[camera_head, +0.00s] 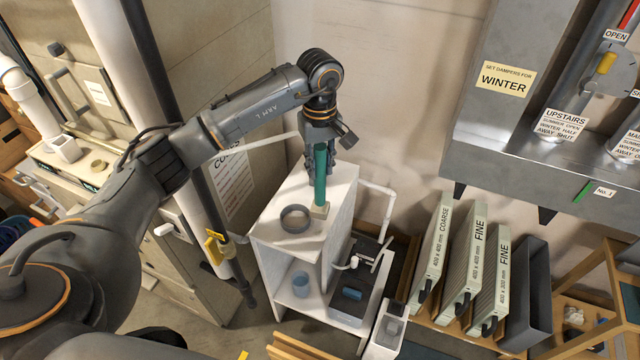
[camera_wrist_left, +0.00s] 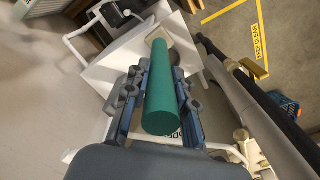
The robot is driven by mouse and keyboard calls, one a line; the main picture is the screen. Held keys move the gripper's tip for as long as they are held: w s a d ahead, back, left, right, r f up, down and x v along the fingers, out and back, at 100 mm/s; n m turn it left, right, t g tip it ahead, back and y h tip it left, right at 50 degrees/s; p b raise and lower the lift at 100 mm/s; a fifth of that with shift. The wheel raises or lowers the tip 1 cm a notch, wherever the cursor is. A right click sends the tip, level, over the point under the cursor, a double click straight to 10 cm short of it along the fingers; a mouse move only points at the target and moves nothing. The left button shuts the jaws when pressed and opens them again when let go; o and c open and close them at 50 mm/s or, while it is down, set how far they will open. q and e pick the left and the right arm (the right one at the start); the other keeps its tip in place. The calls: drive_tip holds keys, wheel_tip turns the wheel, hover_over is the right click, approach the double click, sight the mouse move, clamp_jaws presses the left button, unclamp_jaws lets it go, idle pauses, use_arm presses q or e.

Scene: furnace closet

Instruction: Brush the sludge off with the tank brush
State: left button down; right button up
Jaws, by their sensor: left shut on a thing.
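The tank brush (camera_head: 320,178) has a green handle and a pale block-shaped head, and it stands upright at the top of a white stand (camera_head: 285,250). My left gripper (camera_head: 319,158) is shut on its handle from above. In the left wrist view the brush (camera_wrist_left: 164,90) lies between the two fingers of my gripper (camera_wrist_left: 160,85), with its head at the far end. The head is at or just above the stand's top; I cannot tell if it touches. A dark grey ring (camera_head: 296,218) lies beside it. I cannot make out any sludge. My right gripper is not in view.
White pipe (camera_head: 378,188) runs along the stand's right side. Labelled filters (camera_head: 463,265) stand at right. A dark vertical pole (camera_head: 222,220) is close on the left.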

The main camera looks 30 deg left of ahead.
sight(318, 197)
use_arm(q)
drive_tip(key=shift+w+a+f+n, duration=0.15)
drive_tip(key=shift+w+a+n, duration=0.2)
drive_tip(key=shift+w+n, duration=0.1)
drive_tip(key=shift+f+b, duration=0.3)
drive_tip(key=shift+b, duration=0.2)
wheel_tip(318, 197, down, 8)
drive_tip(key=b, duration=0.7)
drive_tip(key=shift+f, duration=0.2)
drive_tip(key=shift+f+b, duration=1.25)
drive_tip(key=shift+f, duration=0.2)
drive_tip(key=shift+s, duration=0.1)
